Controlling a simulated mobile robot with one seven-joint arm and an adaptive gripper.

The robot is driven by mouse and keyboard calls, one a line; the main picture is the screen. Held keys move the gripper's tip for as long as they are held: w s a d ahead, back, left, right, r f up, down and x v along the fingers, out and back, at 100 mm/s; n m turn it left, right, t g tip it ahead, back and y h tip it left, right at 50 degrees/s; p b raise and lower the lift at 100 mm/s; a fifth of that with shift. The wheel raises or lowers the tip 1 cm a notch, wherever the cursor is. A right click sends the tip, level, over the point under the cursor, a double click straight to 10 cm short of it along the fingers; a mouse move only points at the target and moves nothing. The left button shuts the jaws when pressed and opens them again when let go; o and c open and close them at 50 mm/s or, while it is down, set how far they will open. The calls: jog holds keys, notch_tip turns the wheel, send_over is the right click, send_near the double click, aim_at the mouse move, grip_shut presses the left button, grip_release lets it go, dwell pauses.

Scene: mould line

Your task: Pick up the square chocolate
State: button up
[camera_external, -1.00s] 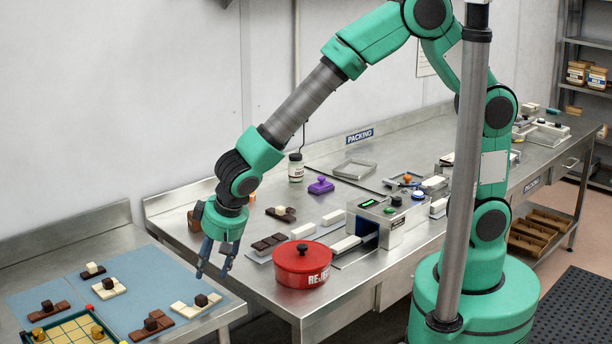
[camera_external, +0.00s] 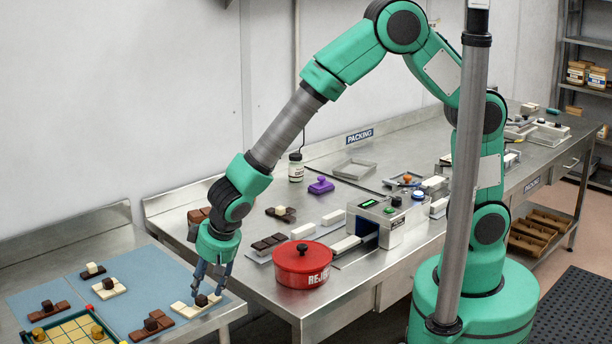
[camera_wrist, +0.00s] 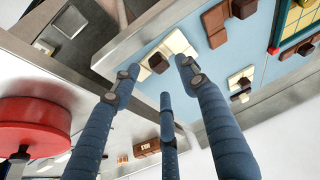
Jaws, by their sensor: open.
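My gripper (camera_external: 207,280) is open, low over the front right of the blue mat (camera_external: 138,262). Below its fingers is a cream chocolate (camera_external: 185,311) with a dark cube on top, partly hidden by the fingers. In the wrist view the dark cube (camera_wrist: 158,62) shows between the open fingertips (camera_wrist: 156,72), on the cream piece (camera_wrist: 177,42); contact cannot be told. A squarish cream chocolate (camera_external: 108,291) with a dark knob lies further left on the mat; it also shows in the wrist view (camera_wrist: 234,83). Which piece is the square chocolate is not certain.
A brown chocolate (camera_external: 142,332) lies close left of the gripper, and a yellow-celled tray (camera_external: 70,330) at the front left. A red reject pot (camera_external: 303,265) stands on the packing table, across a gap to the right.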

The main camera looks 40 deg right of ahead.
aim_at(202, 298)
jog(key=shift+b+x, duration=0.35)
jog(key=shift+x, duration=2.2)
jog(key=shift+d, duration=0.1)
jog(key=shift+c, duration=0.5)
grip_shut()
